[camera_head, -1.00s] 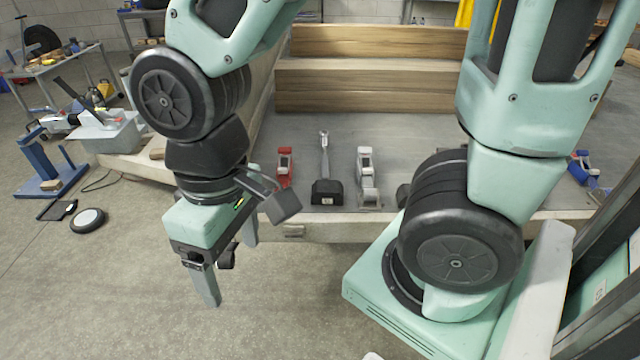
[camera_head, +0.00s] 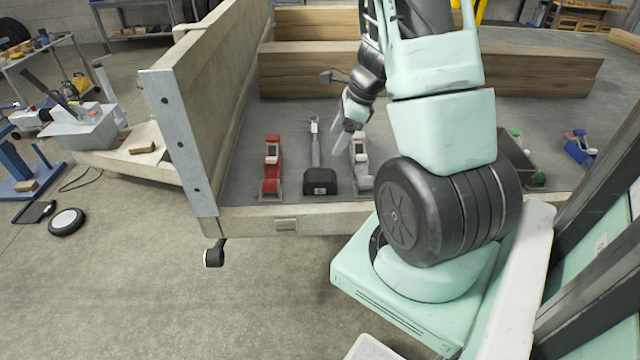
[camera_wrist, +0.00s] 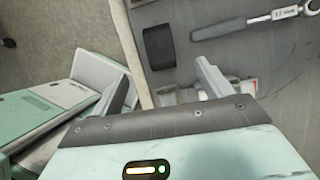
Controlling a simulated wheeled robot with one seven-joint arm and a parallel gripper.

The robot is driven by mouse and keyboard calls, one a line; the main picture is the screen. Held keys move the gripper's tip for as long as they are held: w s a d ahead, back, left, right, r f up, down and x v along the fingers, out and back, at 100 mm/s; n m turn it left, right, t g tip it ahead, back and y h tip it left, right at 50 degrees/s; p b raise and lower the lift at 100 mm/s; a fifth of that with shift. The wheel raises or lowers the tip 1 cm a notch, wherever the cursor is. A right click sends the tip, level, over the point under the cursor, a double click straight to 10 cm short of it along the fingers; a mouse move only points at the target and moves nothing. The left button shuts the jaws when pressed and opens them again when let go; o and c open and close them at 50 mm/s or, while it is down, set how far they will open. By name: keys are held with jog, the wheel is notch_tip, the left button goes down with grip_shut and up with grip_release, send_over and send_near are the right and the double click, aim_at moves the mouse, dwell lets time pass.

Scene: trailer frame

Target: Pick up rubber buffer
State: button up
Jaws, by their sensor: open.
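A black block (camera_head: 320,182), which looks like the rubber buffer, rests on the grey trailer deck near its front edge. A silver wrench (camera_head: 316,145) lies behind it. In the wrist view the black block (camera_wrist: 158,47) lies ahead of my fingertips, apart from them, and the wrench (camera_wrist: 245,24) is to its right. My gripper (camera_head: 345,142) is open and empty, pointing down over the deck. It is to the right of the wrench and beside a silver clamp (camera_head: 360,172). In the wrist view my gripper (camera_wrist: 165,82) partly hides this clamp.
A red clamp (camera_head: 272,168) stands left of the block. A wooden side wall (camera_head: 190,110) with a metal end post bounds the deck at left. Timber beams (camera_head: 310,72) lie at the back. A dark bin (camera_head: 518,160) and a blue tool (camera_head: 578,148) are at right.

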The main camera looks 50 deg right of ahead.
jog(key=b, duration=0.1)
send_near(321, 175)
jog(key=x, duration=0.5)
jog(key=shift+w+a, duration=0.15)
jog(key=shift+w, duration=0.3)
jog(key=shift+s+b+x, duration=0.2)
jog(key=shift+b+x, duration=0.1)
jog(key=shift+x, duration=1.05)
jog(key=shift+s+b+x, duration=0.15)
jog(key=shift+b+x, duration=0.1)
jog(key=shift+x, duration=1.1)
jog(key=shift+f, duration=0.1)
jog(key=c, duration=1.2)
